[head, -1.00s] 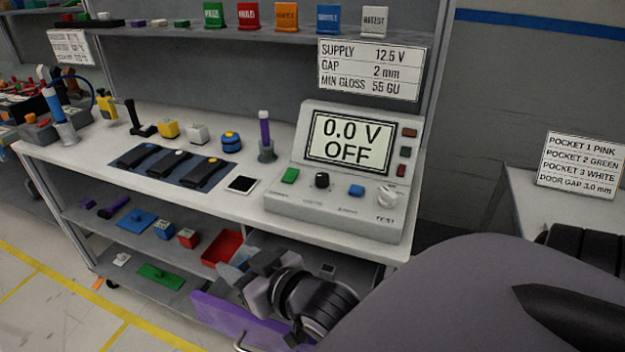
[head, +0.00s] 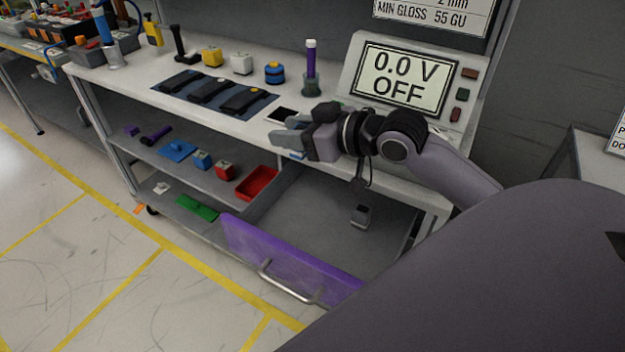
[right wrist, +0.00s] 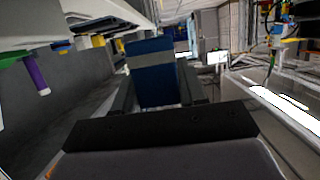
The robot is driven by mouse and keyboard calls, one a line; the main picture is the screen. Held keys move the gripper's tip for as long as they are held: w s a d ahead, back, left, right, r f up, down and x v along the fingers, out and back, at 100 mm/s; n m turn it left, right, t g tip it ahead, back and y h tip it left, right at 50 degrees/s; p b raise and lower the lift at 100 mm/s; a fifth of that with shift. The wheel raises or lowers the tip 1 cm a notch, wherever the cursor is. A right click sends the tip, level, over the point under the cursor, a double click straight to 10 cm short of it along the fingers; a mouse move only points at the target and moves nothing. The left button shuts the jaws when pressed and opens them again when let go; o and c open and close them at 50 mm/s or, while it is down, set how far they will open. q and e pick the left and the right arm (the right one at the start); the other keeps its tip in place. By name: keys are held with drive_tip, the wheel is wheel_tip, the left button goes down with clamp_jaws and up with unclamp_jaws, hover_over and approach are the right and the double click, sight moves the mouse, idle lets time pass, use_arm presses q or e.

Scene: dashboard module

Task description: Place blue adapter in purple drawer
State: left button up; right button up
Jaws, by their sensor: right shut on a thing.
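My right gripper (head: 290,139) is above the open drawer, close to the bench's front edge. It is shut on the blue adapter (head: 296,154), mostly hidden by the fingers in the head view. In the right wrist view the adapter (right wrist: 152,85) is a blue block with a grey band, held between the dark fingers. The purple drawer (head: 285,262) is pulled out below the bench, its purple front with a metal handle (head: 290,283) facing forward. A small grey object (head: 361,215) shows over the drawer's grey floor. My left gripper is not in view.
A red bin (head: 257,183) and small parts sit on the shelf left of the drawer. Most of the drawer floor is clear.

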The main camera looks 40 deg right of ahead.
wheel_tip(320, 180, down, 16)
drive_tip(key=shift+b, duration=1.2)
drive_tip(key=shift+f, duration=0.3)
drive_tip(key=shift+f, duration=0.1)
drive_tip(key=shift+f+b, duration=0.4)
drive_tip(key=shift+f, duration=0.1)
drive_tip(key=o, duration=1.1)
drive_tip(key=shift+s+f, duration=0.15)
drive_tip(key=shift+c, duration=0.2)
